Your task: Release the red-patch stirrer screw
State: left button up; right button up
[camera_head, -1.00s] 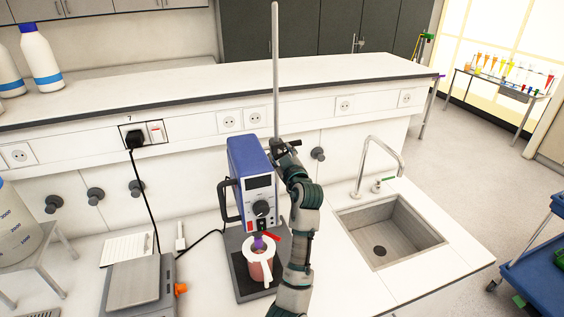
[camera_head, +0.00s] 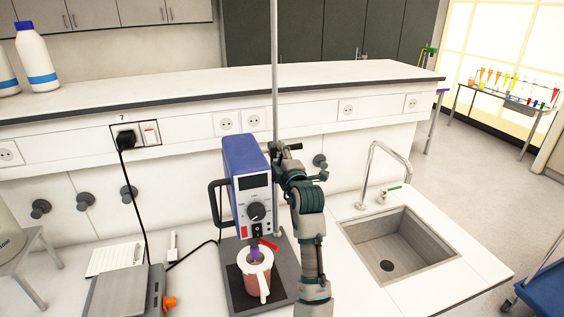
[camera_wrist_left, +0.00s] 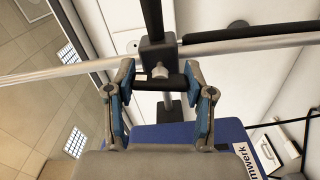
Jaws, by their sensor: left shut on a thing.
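The blue stirrer (camera_head: 248,165) stands on its dark base, fixed to a tall metal rod (camera_head: 275,60). Its front has a dark display, a knob and a small red patch. My left gripper (camera_head: 284,152) is behind its upper right side, at the clamp by the rod. In the left wrist view, my left gripper (camera_wrist_left: 161,78) is closed on a black screw handle (camera_wrist_left: 165,82) with a silver end, beside a dark clamp block (camera_wrist_left: 158,55). In the head view my arm and the stirrer hide most of the screw. My right gripper is not in view.
A reddish jug (camera_head: 251,280) with a white rim stands under the stirrer, with a red piece (camera_head: 268,244) above it. A sink (camera_head: 400,245) with a tap lies to the right. A scale (camera_head: 125,293) and notepad (camera_head: 115,258) lie to the left.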

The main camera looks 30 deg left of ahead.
pick_arm(q)
jog(key=shift+a+f+n+b, duration=0.1)
jog(key=shift+f+n+b, duration=0.35)
jog(key=shift+n, duration=0.75)
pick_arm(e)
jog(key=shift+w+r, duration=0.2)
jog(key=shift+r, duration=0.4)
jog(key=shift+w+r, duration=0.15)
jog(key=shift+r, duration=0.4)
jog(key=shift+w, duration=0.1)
pick_arm(q)
jog(key=o, duration=0.9)
jog(key=shift+c, duration=0.2)
jog(key=o, duration=0.3)
jog(key=shift+s, duration=0.1)
jog(key=shift+r, duration=0.2)
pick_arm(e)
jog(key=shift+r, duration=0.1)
pick_arm(q)
jog(key=v, duration=1.2)
